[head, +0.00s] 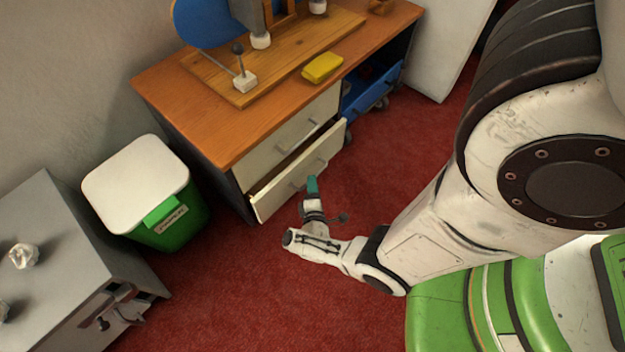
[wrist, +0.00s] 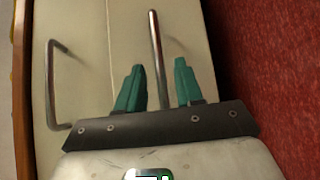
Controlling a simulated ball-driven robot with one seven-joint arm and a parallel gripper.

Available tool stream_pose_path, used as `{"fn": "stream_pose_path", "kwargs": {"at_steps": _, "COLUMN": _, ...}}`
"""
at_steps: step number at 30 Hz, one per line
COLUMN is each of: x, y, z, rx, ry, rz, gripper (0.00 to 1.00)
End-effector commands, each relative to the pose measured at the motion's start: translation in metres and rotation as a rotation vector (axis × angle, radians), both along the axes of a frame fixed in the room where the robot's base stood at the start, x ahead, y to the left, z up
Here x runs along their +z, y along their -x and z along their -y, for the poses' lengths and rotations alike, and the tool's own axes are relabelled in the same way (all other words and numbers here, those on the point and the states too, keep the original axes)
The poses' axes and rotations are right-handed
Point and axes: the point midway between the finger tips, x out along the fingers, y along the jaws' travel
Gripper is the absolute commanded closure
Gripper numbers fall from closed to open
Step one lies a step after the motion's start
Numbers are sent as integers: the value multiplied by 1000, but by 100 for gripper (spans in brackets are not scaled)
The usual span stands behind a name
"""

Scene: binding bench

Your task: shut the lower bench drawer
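The wooden-topped bench has two pale drawers. The lower drawer (head: 275,193) stands partly open, with a dark gap above its front. The upper drawer (head: 290,128) looks shut. My gripper (head: 313,183) is just in front of the lower drawer's front, by its handle (head: 311,171). In the wrist view my gripper (wrist: 159,64) has its two teal fingers apart. The lower drawer's metal bar handle (wrist: 156,50) runs between them, with gaps showing on both sides. The upper drawer's handle (wrist: 52,85) lies to the left. Whether the fingertips touch the drawer front I cannot tell.
A green bin with a white lid (head: 140,185) stands left of the bench. A grey cabinet (head: 60,240) is at lower left. A yellow block (head: 322,67) and tools lie on the benchtop. Red floor (head: 385,150) is clear in front and to the right.

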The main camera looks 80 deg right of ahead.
Motion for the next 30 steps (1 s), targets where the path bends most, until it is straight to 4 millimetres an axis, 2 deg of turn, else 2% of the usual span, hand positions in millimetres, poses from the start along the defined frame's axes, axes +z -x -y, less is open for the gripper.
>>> {"fn": "stream_pose_path", "kwargs": {"at_steps": 3, "x": -6, "y": -4, "z": 17, "rx": -2, "ry": 1, "rz": 3, "gripper": 64}}
{"fn": "stream_pose_path", "kwargs": {"at_steps": 7, "x": -6, "y": -7, "z": 29, "rx": -1, "ry": 0, "rz": 3, "gripper": 64}}
{"fn": "stream_pose_path", "kwargs": {"at_steps": 19, "x": -4, "y": -8, "z": 34, "rx": 2, "ry": 1, "rz": 0, "gripper": 65}}
{"fn": "stream_pose_path", "kwargs": {"at_steps": 30, "x": -5, "y": -8, "z": 34, "rx": 2, "ry": -1, "rz": 1, "gripper": 100}}
